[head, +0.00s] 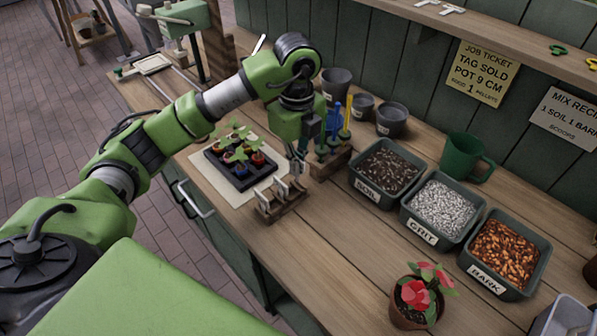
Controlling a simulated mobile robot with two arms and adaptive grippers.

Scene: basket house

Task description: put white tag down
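Several white tags (280,188) stand upright in a small slotted wooden rack (279,211) on the workbench, in front of the seedling tray. My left arm reaches in from the left, and my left gripper (297,160) points down at the back right end of this rack. Its dark fingers are close to the rearmost tag. The fingers are small and partly overlap the tag, so I cannot tell whether they are open or closed on it. My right gripper is out of view.
A black seedling tray (221,172) sits on a pale mat (233,198) left of the rack. A wooden tool stand (333,163) is close on the right. Bins of soil (372,193), grit (410,220) and bark (465,263) follow. A potted red flower (405,313) stands in front.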

